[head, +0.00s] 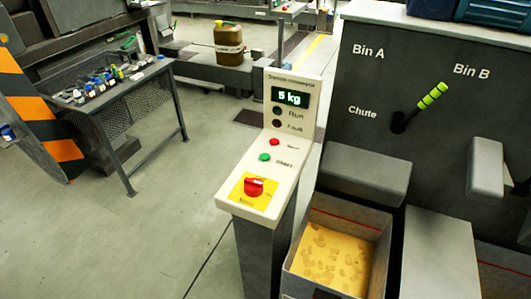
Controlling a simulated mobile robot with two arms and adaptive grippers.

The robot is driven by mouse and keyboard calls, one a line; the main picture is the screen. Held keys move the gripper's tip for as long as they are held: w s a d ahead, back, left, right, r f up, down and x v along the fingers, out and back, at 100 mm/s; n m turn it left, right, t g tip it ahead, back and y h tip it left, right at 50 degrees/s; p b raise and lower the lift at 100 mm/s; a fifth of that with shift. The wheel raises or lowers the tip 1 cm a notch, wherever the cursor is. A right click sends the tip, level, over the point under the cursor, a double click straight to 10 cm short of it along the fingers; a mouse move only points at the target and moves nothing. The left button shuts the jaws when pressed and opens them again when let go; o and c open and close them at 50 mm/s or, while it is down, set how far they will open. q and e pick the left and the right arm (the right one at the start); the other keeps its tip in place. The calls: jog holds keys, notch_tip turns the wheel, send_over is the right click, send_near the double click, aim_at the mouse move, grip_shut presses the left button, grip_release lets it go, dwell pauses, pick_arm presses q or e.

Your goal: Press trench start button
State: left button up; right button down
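The trench conveyor control panel (298,100) is a cream pedestal in the middle of the head view. Its display (290,97) reads "5 kg". Two dark lamps sit below the display, labelled Run and Fault. On the sloped part are a small red button (275,142) and a green start button (265,157), labelled "Start". A red knob (254,186) on a yellow plate is at the front end. Nothing touches the panel. Neither of my grippers is in view.
A bin of yellow material (330,262) stands right of the pedestal. Behind it is a dark cabinet with a green-handled lever (432,96), marked Bin A, Bin B and Chute. A cluttered table (150,77) stands at left. A brown jug (228,44) is at the back. Floor left of the pedestal is clear.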

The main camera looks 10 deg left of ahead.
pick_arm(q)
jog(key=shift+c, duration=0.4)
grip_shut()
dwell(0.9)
